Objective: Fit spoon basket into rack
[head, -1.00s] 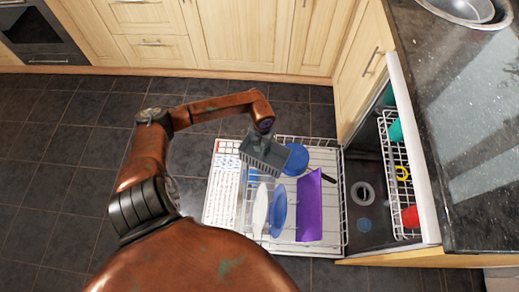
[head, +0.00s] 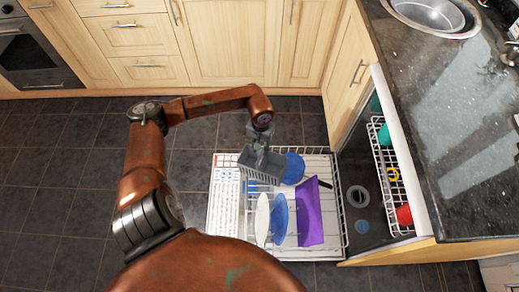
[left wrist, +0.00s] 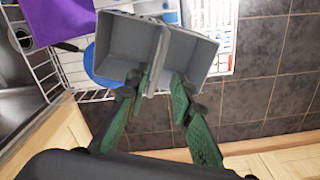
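The grey spoon basket (head: 258,178) is an open-topped box with two compartments and a middle divider. My left gripper (head: 261,150) is shut on the basket from above. In the left wrist view, the green fingers (left wrist: 160,85) pinch the divider of the basket (left wrist: 130,40). The basket hangs over the far part of the pulled-out white wire rack (head: 344,215), beside a blue round item (head: 294,168). I cannot tell whether its underside touches the rack. My right gripper is not in view.
The rack holds a white plate (head: 263,220), a blue plate (head: 279,218) and a purple board (head: 310,212). A side rack (head: 384,160) with a green cup and a red cup (head: 404,214) stands at right, under the dark counter (head: 455,130). Tiled floor is clear at left.

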